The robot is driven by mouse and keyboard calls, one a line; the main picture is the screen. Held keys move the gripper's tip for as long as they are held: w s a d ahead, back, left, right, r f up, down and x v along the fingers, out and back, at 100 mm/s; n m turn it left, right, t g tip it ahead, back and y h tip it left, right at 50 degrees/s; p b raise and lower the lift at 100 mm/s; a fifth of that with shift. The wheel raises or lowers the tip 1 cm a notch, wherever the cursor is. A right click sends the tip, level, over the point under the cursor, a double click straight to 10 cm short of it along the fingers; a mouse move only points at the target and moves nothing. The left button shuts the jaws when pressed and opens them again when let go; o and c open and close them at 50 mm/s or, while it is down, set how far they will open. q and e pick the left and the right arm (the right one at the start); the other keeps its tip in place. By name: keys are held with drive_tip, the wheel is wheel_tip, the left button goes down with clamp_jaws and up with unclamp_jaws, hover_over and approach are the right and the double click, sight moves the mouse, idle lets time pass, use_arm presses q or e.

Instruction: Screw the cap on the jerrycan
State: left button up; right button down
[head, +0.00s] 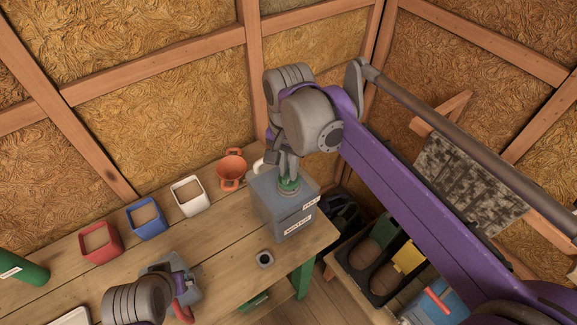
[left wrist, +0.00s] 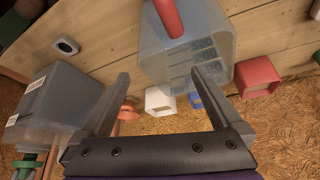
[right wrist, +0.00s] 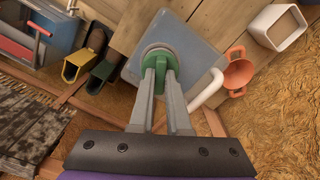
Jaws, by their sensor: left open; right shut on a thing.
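The jerrycan (head: 268,210) is a grey-blue box with white labels, upright at the table's right end. It also shows in the left wrist view (left wrist: 60,97) and from above in the right wrist view (right wrist: 195,50). The green cap (head: 289,185) sits at the jerrycan's round neck; whether its threads are engaged is hidden. My right gripper (right wrist: 161,72) points down from above, shut on the cap (right wrist: 157,58). My left gripper (left wrist: 160,78) is open and empty, close to a translucent measuring jug (left wrist: 190,50) with a red handle.
Red (head: 100,243), blue (head: 147,218) and white (head: 190,196) bins and an orange two-handled pot (head: 231,168) line the table's back. A green cylinder (head: 20,268) is at far left. Lower shelf right holds trays.

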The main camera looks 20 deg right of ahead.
sight(288, 172)
drive_tip(key=shift+f+b, duration=0.3)
drive_tip(key=shift+f, duration=0.4)
drive_tip(key=c, duration=0.8)
unclamp_jaws()
drive_tip(key=shift+r, duration=0.15)
wheel_tip(288, 172, up, 11)
drive_tip(key=shift+f+p, duration=0.2)
drive_tip(key=shift+p, duration=0.2)
drive_tip(key=shift+f, duration=0.1)
drive_tip(key=s+d+f+n+t, duration=0.2)
drive_tip(key=s+f, duration=0.4)
drive_tip(key=f, duration=0.4)
drive_tip(key=s+d+f+n+t, duration=0.3)
drive_tip(key=s+f+n, duration=0.3)
drive_tip(key=f, duration=0.5)
drive_tip(key=shift+s+d+t, duration=0.3)
drive_tip(key=shift+s+d, duration=0.4)
drive_tip(key=shift+d, duration=0.15)
